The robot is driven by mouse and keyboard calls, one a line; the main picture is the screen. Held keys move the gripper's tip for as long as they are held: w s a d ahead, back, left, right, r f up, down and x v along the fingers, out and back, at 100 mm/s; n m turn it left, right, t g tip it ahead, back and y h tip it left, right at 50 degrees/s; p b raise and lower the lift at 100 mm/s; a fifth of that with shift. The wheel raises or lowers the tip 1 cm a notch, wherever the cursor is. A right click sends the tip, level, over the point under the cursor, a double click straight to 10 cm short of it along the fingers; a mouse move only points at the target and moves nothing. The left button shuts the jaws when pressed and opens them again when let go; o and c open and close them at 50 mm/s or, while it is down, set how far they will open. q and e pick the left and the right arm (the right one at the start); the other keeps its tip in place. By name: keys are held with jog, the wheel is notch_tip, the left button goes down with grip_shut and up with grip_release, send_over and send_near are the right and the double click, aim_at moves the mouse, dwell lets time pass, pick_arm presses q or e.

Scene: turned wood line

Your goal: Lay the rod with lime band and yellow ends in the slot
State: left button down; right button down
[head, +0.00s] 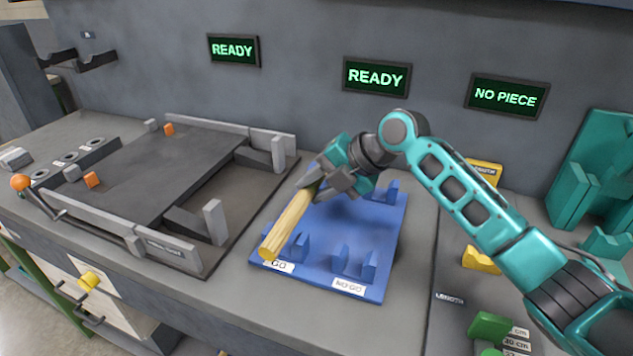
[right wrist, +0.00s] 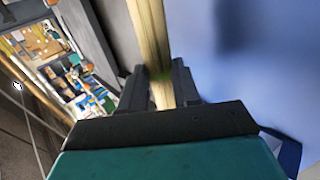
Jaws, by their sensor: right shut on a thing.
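A pale wooden rod (head: 291,222) slants over the left side of the blue fixture (head: 325,225) in the head view. Its near end looks yellowish and lies above the GO label. My right gripper (head: 322,186) is shut on the rod toward its far end. In the right wrist view, the rod (right wrist: 148,30) runs between the fingers, with a faint green tint where they grip; the band is mostly hidden. The fixture has notched uprights on its GO and NO GO sides. I cannot tell whether the rod touches the GO uprights.
A grey framed tray (head: 180,215) with a dark sloping plate stands left of the fixture. A yellow block (head: 482,258) and a green block (head: 490,327) are on the right. Two wall screens read READY (head: 376,77), and one reads NO PIECE (head: 507,96).

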jog(key=shift+f, duration=0.2)
jog(key=c, duration=0.7)
grip_release()
jog(key=shift+c, duration=0.2)
